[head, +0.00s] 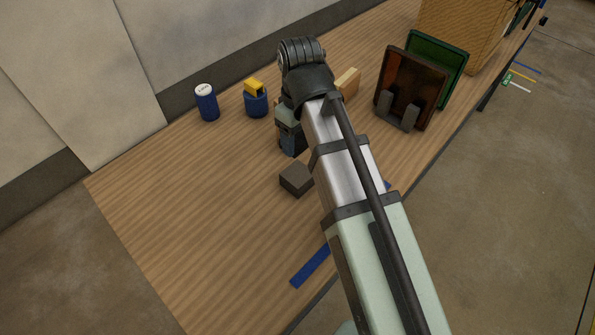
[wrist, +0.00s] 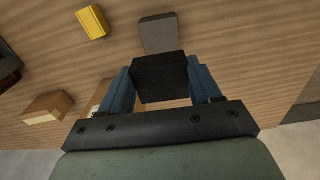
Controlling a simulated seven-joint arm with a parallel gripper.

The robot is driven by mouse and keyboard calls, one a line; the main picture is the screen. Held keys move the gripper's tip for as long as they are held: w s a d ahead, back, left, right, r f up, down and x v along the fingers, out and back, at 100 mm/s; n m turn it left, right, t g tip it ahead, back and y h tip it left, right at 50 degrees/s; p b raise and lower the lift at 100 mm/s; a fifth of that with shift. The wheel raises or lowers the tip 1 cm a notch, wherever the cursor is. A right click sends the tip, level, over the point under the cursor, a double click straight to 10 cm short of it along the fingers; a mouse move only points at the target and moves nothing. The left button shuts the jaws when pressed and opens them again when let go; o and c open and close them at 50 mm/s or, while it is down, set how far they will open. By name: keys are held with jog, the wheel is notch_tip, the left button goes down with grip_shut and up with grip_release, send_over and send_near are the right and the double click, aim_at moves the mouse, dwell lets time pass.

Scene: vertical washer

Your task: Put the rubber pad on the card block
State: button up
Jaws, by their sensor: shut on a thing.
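My gripper (wrist: 160,80) is shut on a black block-shaped piece, the rubber pad (wrist: 160,72), in the wrist view. In the head view my gripper (head: 290,138) points down over the table, and the pad is not clearly seen. A tan block (wrist: 100,96), largely hidden behind my fingers and the pad, shows in the wrist view. Another tan block (wrist: 47,106) is left of my gripper there. A tan block (head: 348,81) also shows behind my arm in the head view. I cannot tell which tan block is the card block, or whether the pad touches one.
A grey block (head: 297,178) is close to my gripper. A blue can (head: 206,102) and a blue holder (head: 256,104) with a yellow piece (head: 254,87) stand further left. A brown tray (head: 398,80) and green tray (head: 452,65) stand at right. The table's left part is clear.

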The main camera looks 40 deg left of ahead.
aim_at(301, 176)
jog(key=shift+d+f, duration=0.1)
jog(key=shift+d, duration=0.25)
jog(key=shift+f, duration=4.85)
jog(key=shift+f, duration=0.15)
jog(key=o, duration=1.1)
notch_tip(301, 176, up, 12)
jog(key=shift+r, duration=0.2)
